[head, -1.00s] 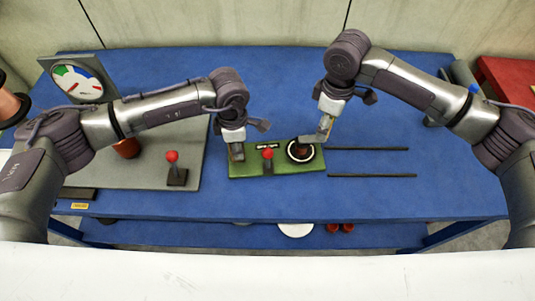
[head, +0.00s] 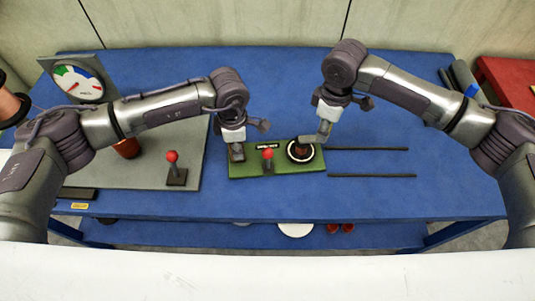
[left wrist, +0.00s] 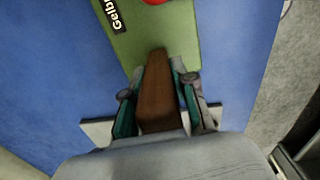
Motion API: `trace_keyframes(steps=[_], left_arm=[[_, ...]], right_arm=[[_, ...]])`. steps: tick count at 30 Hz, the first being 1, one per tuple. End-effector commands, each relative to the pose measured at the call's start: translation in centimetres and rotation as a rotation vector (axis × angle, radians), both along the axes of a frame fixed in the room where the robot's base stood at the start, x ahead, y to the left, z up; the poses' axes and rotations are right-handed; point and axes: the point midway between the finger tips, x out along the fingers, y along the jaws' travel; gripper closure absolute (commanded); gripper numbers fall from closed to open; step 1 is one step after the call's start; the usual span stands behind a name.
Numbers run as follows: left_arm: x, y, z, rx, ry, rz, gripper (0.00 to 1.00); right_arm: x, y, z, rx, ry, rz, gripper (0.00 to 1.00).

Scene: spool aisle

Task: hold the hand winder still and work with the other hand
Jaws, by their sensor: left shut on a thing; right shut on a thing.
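The hand winder has a green base (head: 245,171), a red-knobbed lever (head: 268,155) and a black round part with a pale ring (head: 300,152). It lies on the blue table. My left gripper (head: 237,155) is at the left end of the base. In the left wrist view it is shut on a brown grip (left wrist: 158,92) at the end of the green base (left wrist: 160,35). My right gripper (head: 312,141) is shut at the rim of the round part; the fingers hide the piece it holds, which I cannot make out.
Left of the winder is a grey board (head: 145,180) with a dial (head: 78,82) and another red-knobbed lever (head: 172,157). Two thin dark rods (head: 370,176) lie to the right. A copper-coloured spool (head: 10,105) is at the left edge. The table's front right is clear.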

Motion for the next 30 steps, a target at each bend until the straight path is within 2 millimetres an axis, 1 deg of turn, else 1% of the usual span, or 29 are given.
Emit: trace_keyframes(steps=[2, 4, 7, 11, 12, 15, 18, 23, 26, 30], left_arm=[[0.0, -0.1, 0.0, -0.002, 0.0, -0.002, 1.0], [0.0, -0.1, 0.0, -0.002, 0.0, -0.001, 1.0], [0.0, -0.1, 0.0, -0.002, 0.0, 0.0, 1.0], [0.0, -0.1, 0.0, -0.002, -0.001, 0.001, 1.0], [0.0, -0.1, 0.0, -0.002, -0.001, 0.001, 1.0], [0.0, -0.1, 0.0, -0.003, -0.001, 0.0, 1.0], [0.0, -0.1, 0.0, -0.003, -0.001, 0.0, 1.0], [0.0, -0.1, 0.1, -0.004, 0.0, -0.001, 1.0], [0.0, -0.2, 0.1, -0.004, 0.0, -0.001, 1.0], [0.0, -0.2, 0.1, -0.004, 0.0, -0.002, 1.0]], right_arm=[[-0.2, 0.0, 0.0, 0.0, 0.0, 0.001, 1.0], [-0.9, 0.1, 0.0, 0.001, 0.002, 0.002, 1.0], [-2.5, 0.3, 0.0, 0.001, 0.003, 0.004, 1.0], [-4.3, 1.5, 0.0, 0.004, 0.003, 0.006, 1.0], [-4.6, 2.2, 0.0, 0.005, 0.002, 0.007, 1.0], [-5.4, 3.6, 0.1, 0.006, 0.0, 0.006, 1.0], [-5.7, 5.2, 0.1, 0.005, 0.001, 0.006, 1.0], [-5.0, 7.7, 0.1, 0.005, -0.001, 0.003, 1.0], [-3.9, 9.0, 0.1, 0.005, -0.001, 0.001, 1.0], [-2.0, 10.1, 0.1, 0.005, -0.001, -0.001, 1.0]])
